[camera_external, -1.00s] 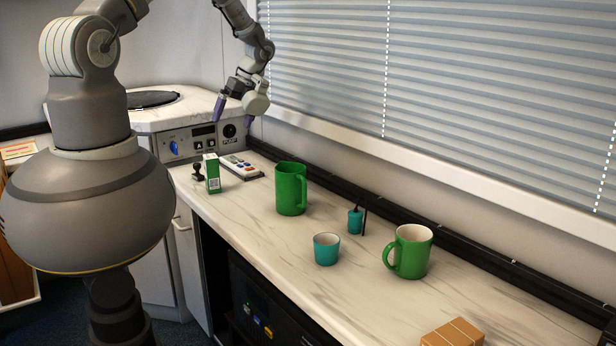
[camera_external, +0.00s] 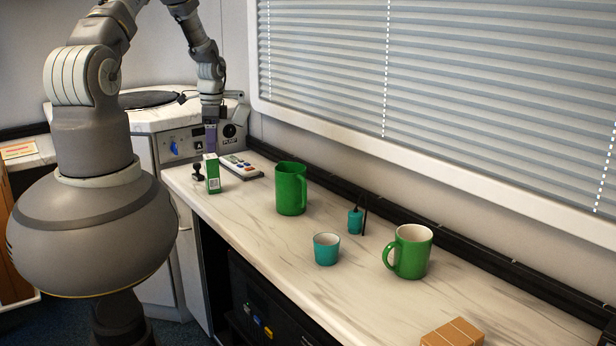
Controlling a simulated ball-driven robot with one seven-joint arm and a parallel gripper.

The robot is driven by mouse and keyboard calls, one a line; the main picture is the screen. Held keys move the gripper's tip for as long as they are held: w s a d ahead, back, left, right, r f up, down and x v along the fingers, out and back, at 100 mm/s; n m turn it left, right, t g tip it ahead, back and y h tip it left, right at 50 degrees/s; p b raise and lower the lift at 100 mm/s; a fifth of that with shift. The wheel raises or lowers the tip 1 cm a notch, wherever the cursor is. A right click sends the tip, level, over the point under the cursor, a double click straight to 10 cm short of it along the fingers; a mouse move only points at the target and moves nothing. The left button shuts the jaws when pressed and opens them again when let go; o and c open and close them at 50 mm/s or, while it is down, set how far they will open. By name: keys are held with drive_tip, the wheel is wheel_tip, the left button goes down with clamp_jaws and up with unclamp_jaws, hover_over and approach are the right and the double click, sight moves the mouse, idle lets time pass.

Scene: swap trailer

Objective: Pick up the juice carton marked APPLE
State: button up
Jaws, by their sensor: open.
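A small green and white carton (camera_external: 212,174) stands upright at the far left end of the counter. A white label with a code shows on its side; I cannot read the word APPLE on it. My gripper (camera_external: 210,140) points down just above and behind the carton, with a purple finger visible. It is open and holds nothing that I can see. From this view I cannot tell how far the fingers are from the carton's top.
A black stamp (camera_external: 198,172) stands close left of the carton and a remote (camera_external: 238,165) lies behind it. A green pitcher (camera_external: 291,188), teal cup (camera_external: 327,249), teal pot (camera_external: 355,221), green mug (camera_external: 409,252) and brown box (camera_external: 453,333) stand along the counter (camera_external: 265,235).

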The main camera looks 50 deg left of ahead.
sight(212, 166)
drive_tip(key=shift+s+a+f+n, duration=0.25)
drive_tip(key=shift+s+f+n, duration=0.35)
drive_tip(key=shift+n, duration=0.5)
drive_tip(key=shift+f+n+t+b, duration=0.3)
drive_tip(key=shift+f+b, duration=0.1)
drive_tip(key=shift+f, duration=0.05)
drive_tip(key=f, duration=0.2)
drive_tip(key=f+b, duration=0.1)
drive_tip(key=f, duration=0.1)
drive_tip(key=f+b, duration=0.1)
drive_tip(key=f, duration=0.1)
drive_tip(key=shift+w+f, duration=0.35)
drive_tip(key=shift+r, duration=0.1)
drive_tip(key=c, duration=1.2)
